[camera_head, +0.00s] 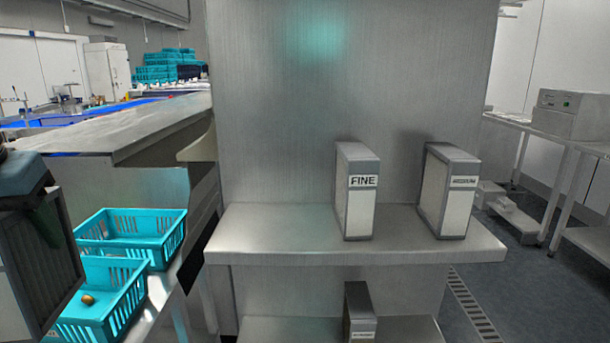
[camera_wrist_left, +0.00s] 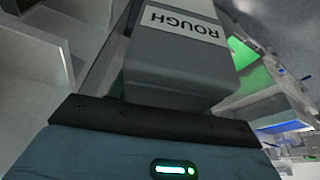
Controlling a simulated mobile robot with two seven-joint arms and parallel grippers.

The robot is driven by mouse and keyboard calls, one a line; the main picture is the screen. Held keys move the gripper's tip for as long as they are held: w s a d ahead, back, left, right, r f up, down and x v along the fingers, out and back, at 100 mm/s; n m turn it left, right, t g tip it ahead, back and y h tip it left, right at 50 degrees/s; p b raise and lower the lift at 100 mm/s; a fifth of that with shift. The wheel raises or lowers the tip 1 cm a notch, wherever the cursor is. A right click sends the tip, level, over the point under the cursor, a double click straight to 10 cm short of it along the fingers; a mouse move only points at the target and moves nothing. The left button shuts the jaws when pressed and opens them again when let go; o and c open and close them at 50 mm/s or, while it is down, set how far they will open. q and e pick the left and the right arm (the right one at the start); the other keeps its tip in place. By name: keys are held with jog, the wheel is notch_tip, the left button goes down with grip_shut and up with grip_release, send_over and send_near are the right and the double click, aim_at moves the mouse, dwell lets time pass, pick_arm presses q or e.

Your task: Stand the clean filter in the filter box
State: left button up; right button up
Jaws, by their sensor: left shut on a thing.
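My left gripper (camera_head: 38,205) is at the left edge of the head view, shut on a grey filter (camera_head: 48,265) with a dark pleated face. In the left wrist view the held filter (camera_wrist_left: 175,72) shows a white label reading ROUGH, upside down in the picture; the dark gripper pad (camera_wrist_left: 150,120) lies against its near end. A filter labelled FINE (camera_head: 357,205) and one labelled MEDIUM (camera_head: 447,205) stand upright on the steel shelf (camera_head: 290,235). I cannot make out a filter box for certain. My right gripper is not in view.
Another dark-framed filter (camera_head: 358,310) stands on the lower shelf (camera_head: 285,330). The upper shelf is bare left of FINE. A steel counter (camera_head: 130,130) runs behind the crates.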

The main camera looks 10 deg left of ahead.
pick_arm(q)
notch_tip(320, 180, down, 21)
jog(key=d+f+m+g+h, duration=0.1)
jog(key=d+f+m, duration=0.2)
jog(key=d+f, duration=0.5)
jog(key=d+f+m+g+h, duration=0.15)
jog(key=d+f, duration=0.25)
jog(key=d, duration=0.9)
notch_tip(320, 180, up, 21)
jog(key=w+t+p, duration=0.3)
jog(key=t+p, duration=0.1)
jog(key=p, duration=0.6)
jog(key=shift+m+y, duration=0.45)
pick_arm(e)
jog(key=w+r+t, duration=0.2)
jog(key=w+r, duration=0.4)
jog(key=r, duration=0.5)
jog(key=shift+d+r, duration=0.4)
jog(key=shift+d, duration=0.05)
pick_arm(q)
jog(key=shift+r, duration=0.1)
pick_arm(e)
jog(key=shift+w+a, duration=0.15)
